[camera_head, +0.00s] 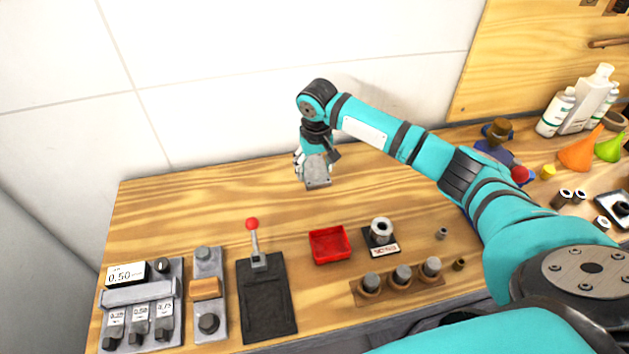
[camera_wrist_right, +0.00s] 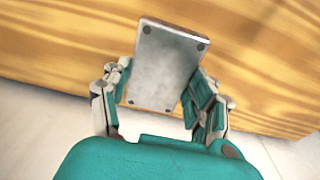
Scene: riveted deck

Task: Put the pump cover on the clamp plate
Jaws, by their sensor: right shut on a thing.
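The pump cover (camera_head: 317,173) is a grey metal rectangular plate with dark screws at its corners. My right gripper (camera_head: 316,163) is shut on it above the back middle of the bench. In the right wrist view the cover (camera_wrist_right: 165,62) sits tilted between the two fingers of the gripper (camera_wrist_right: 160,88). The clamp plate (camera_head: 266,305) appears to be the dark flat plate at the front left, with a red-knobbed lever (camera_head: 254,240) upright at its back edge. Its top looks bare. The cover is apart from it, behind and to the right. My left gripper is not in view.
Right of the plate are a red tray (camera_head: 330,245), a small stand with a metal ring (camera_head: 381,235) and a wooden rack with several cylinders (camera_head: 398,284). Left are an orange-handled device (camera_head: 206,291) and a gauge panel (camera_head: 140,300). The back left bench is clear.

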